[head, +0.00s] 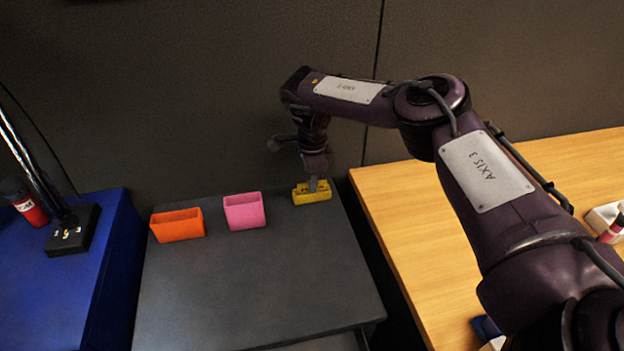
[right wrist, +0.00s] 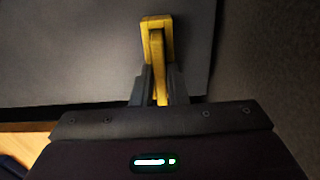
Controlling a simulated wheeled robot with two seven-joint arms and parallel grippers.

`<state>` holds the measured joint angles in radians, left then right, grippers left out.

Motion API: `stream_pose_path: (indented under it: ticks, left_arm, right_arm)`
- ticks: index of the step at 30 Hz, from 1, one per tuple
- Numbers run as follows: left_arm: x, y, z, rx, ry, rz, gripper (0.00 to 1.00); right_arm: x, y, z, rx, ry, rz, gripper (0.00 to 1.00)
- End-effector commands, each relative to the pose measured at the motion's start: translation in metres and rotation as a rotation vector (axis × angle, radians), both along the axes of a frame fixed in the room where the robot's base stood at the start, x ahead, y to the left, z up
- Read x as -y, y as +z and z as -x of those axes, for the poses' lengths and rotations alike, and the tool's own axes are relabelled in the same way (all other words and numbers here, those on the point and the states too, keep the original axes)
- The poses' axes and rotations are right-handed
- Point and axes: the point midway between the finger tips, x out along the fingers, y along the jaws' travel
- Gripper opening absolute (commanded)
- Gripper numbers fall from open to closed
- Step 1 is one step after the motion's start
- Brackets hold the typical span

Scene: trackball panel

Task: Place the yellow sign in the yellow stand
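The yellow stand (head: 312,196) is at the back right of the dark grey table. It also shows in the right wrist view (right wrist: 146,24), partly covered. My right gripper (head: 313,184) points down right at the stand. In the right wrist view its two fingers (right wrist: 160,84) are on either side of a thin yellow piece, seen edge-on, which looks like the yellow sign (right wrist: 158,60). The sign overlaps the stand there; how deep it sits in the stand I cannot tell. In the head view the sign is not clearly distinct from the stand. My left gripper is not in view.
A pink stand (head: 244,212) and an orange stand (head: 178,225) stand left of the yellow one on the grey table (head: 255,285). A blue surface (head: 85,290) with a black lamp base (head: 73,231) is at left. A wooden table (head: 400,205) is at right.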

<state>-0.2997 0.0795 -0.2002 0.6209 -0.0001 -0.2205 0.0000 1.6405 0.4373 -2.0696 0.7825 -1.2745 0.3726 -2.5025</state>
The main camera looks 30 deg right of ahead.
Motion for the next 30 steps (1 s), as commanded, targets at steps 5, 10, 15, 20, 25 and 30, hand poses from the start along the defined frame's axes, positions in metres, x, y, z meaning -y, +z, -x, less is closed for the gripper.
stream_pose_path:
  ticks: [5, 10, 15, 20, 25, 30]
  left_arm:
    - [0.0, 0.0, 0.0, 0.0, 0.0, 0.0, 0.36]
    - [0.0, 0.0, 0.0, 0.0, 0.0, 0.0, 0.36]
    - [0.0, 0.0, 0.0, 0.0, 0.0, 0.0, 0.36]
    - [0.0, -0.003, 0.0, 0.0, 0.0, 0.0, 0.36]
    - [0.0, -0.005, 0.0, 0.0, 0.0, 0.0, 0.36]
    - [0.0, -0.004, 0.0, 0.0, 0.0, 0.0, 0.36]
  right_arm:
    - [0.0, 0.0, 0.0, 0.0, 0.0, 0.0, 0.32]
    - [0.0, 0.001, 0.0, 0.0, 0.0, 0.0, 0.32]
    - [0.0, 0.008, 0.0, 0.001, -0.001, 0.0, 0.32]
    - [0.0, 0.034, -0.001, 0.004, 0.001, -0.001, 0.32]
    - [-0.001, 0.073, -0.002, 0.005, 0.0, -0.001, 0.32]
    - [0.0, 0.104, -0.001, 0.004, 0.001, 0.0, 0.32]
